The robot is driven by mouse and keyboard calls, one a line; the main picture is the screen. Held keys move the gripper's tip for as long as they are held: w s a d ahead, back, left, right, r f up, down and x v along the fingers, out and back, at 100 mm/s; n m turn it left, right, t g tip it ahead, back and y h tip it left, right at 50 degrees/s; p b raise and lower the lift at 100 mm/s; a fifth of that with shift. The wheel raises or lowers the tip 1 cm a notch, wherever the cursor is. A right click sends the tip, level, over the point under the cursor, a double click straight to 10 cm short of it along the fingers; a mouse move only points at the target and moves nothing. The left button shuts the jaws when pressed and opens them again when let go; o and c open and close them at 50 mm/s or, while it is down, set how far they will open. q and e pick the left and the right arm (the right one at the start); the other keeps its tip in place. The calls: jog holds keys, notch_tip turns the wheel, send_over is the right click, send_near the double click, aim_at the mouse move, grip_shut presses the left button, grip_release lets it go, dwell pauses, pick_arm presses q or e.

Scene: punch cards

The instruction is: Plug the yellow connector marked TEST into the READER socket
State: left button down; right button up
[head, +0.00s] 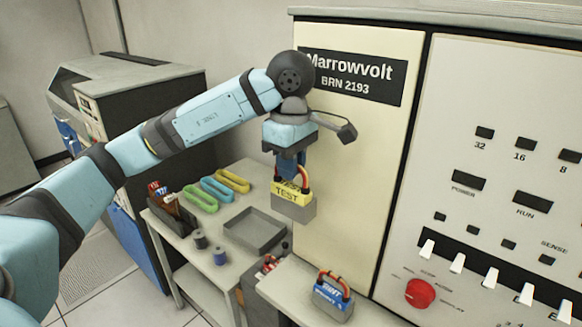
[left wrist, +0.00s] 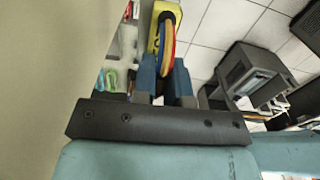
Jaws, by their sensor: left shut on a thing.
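The yellow connector marked TEST (head: 288,193) hangs upright from my left gripper (head: 290,170), in front of the cream cabinet and above the table. It has a grey lower block and a reddish looped handle. The gripper is shut on the handle. In the left wrist view, my gripper's blue fingers (left wrist: 163,82) are around the red-and-blue handle, with part of the yellow connector (left wrist: 154,28) beyond. I cannot make out a socket labelled READER. My right gripper is not in view.
A blue connector (head: 332,296) with a red handle sits on a ledge (head: 290,290) below the cabinet. The Marrowvolt cabinet (head: 365,180) and switch panel (head: 480,110) stand close at right.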

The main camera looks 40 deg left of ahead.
pick_arm(q)
jog(key=shift+r+p, duration=0.95)
jog(key=shift+r, duration=0.5)
